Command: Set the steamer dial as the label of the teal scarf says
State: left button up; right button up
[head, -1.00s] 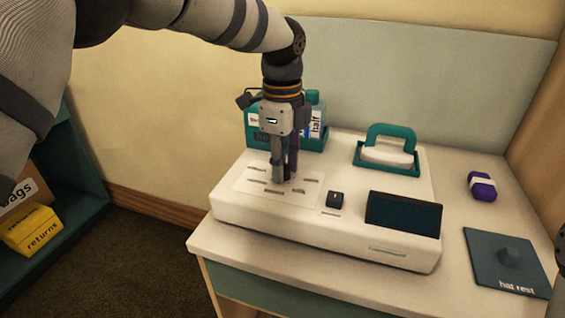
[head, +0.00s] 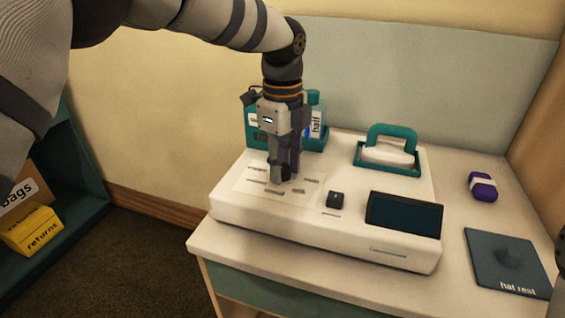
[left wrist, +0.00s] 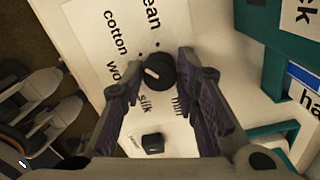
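The steamer (head: 330,236) is a white console on the table. Its dial (left wrist: 157,72) is a round black knob with a white mark on its left part, in the left wrist view. Around it I read "cotton", "silk" and cut-off words. I cannot tell exactly which word the mark points at. My left gripper (head: 284,178) points down over the dial panel. In the left wrist view its fingers are apart, on either side of the knob, with small gaps visible. The teal scarf and its label are not in view.
A black button (head: 336,200) and a dark screen (head: 403,214) are on the console. Behind the gripper is a teal caddy (head: 257,137); a teal-handled iron-like piece (head: 391,145) rests at the back. A purple roll (head: 483,186) and a hat rest (head: 507,262) lie right.

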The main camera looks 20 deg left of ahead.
aim_at(283, 167)
pick_arm(q)
jog(key=shift+o, duration=1.2)
notch_tip(283, 167, up, 12)
